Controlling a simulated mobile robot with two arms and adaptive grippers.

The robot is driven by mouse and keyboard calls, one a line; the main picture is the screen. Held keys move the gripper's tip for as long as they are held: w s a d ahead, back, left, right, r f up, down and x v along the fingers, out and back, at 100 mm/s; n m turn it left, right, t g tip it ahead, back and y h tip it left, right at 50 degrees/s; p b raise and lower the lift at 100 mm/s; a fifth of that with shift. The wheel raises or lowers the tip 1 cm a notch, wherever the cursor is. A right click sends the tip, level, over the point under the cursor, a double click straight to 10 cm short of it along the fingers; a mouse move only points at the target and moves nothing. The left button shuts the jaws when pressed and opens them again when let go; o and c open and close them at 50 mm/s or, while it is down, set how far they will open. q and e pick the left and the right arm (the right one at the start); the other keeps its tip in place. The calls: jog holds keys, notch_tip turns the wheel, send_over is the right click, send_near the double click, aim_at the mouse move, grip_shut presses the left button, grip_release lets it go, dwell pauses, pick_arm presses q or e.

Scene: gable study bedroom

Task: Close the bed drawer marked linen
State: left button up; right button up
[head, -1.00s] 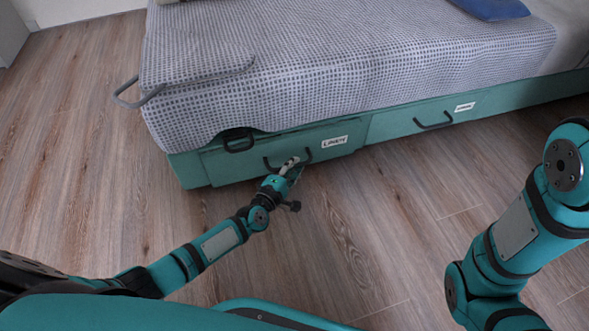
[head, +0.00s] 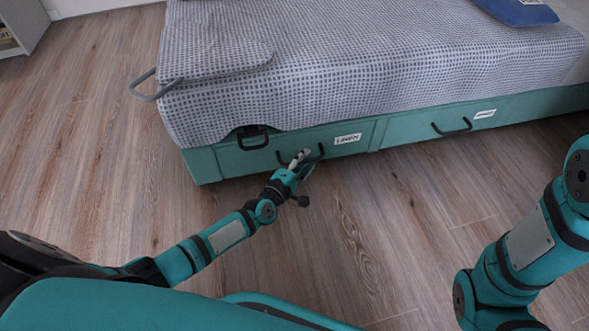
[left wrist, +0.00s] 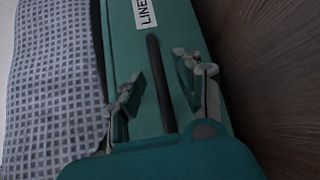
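The linen drawer (head: 290,154) is a green front low in the bed's side, with a white label reading LINEN (head: 348,138) and a dark bar handle (head: 318,152). Its front looks flush, or nearly so, with the neighbouring front; a small gap cannot be ruled out. My left gripper (head: 299,160) is at the handle. In the left wrist view, its two fingers (left wrist: 156,72) stand apart on either side of the handle bar (left wrist: 160,85), with gaps visible. The label (left wrist: 146,13) is partly cut off there. My right gripper is out of view; only right arm links show.
A second drawer (head: 410,130) with its own handle and label is to the right. A grey checked blanket (head: 330,60) hangs over the bed edge. A dark loop (head: 252,137) is left of the linen handle. The wooden floor (head: 100,170) in front is clear.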

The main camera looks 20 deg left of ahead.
pick_arm(q)
jog(key=v, duration=1.1)
jog(key=shift+r, duration=0.1)
